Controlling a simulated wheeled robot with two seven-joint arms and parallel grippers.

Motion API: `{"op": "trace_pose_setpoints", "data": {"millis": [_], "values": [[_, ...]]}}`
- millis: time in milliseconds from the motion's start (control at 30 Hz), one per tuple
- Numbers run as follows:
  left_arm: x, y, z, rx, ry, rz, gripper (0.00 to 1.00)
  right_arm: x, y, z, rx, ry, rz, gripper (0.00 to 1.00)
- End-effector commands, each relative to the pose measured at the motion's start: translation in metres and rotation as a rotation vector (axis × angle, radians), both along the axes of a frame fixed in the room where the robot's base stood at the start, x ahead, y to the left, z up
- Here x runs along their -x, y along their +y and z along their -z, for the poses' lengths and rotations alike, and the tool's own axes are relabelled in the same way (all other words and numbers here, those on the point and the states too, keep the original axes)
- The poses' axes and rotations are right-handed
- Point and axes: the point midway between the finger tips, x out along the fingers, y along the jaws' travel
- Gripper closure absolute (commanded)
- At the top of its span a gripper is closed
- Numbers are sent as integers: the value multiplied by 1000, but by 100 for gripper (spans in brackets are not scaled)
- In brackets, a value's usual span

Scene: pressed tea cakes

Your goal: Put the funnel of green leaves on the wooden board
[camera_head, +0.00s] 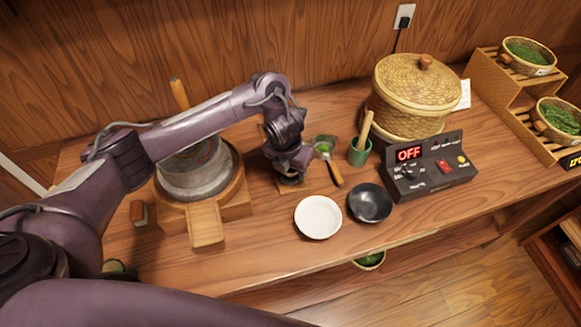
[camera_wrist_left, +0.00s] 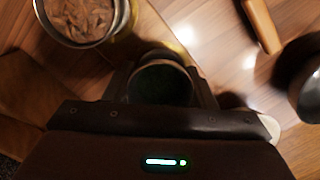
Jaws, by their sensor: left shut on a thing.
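My left gripper (camera_head: 291,174) reaches over the middle of the table and is shut on the funnel. In the left wrist view the funnel (camera_wrist_left: 160,83) is a dark round mouth with dark green leaves inside, between my fingers. In the head view the gripper largely hides it. A small flat light-brown piece, which looks like the wooden board (camera_head: 288,188), shows just under the gripper. I cannot tell whether the funnel touches it. My right gripper is not in view.
A stone mill (camera_head: 195,178) on a wooden base stands left of the gripper. To the right are a green cup (camera_head: 359,157), a white plate (camera_head: 318,217), a black bowl (camera_head: 370,203), a control box (camera_head: 431,172) and a lidded basket (camera_head: 415,88). The table's front strip is mostly clear.

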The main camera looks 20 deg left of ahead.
Motion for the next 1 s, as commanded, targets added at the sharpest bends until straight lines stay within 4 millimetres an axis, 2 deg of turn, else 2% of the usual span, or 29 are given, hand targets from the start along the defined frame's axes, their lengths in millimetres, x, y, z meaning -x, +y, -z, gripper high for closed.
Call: {"op": "trace_pose_setpoints", "data": {"millis": [33,200,467,567,833,1000], "values": [[0,0,2,0,0,0,48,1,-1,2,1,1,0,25],[0,0,1,0,0,0,28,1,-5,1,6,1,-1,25],[0,0,1,0,0,0,28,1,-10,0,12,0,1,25],[0,0,-5,0,0,0,28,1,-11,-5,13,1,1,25],[6,3,-60,-3,-7,3,28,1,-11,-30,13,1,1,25],[11,3,-90,-2,-7,4,28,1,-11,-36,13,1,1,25]]}}
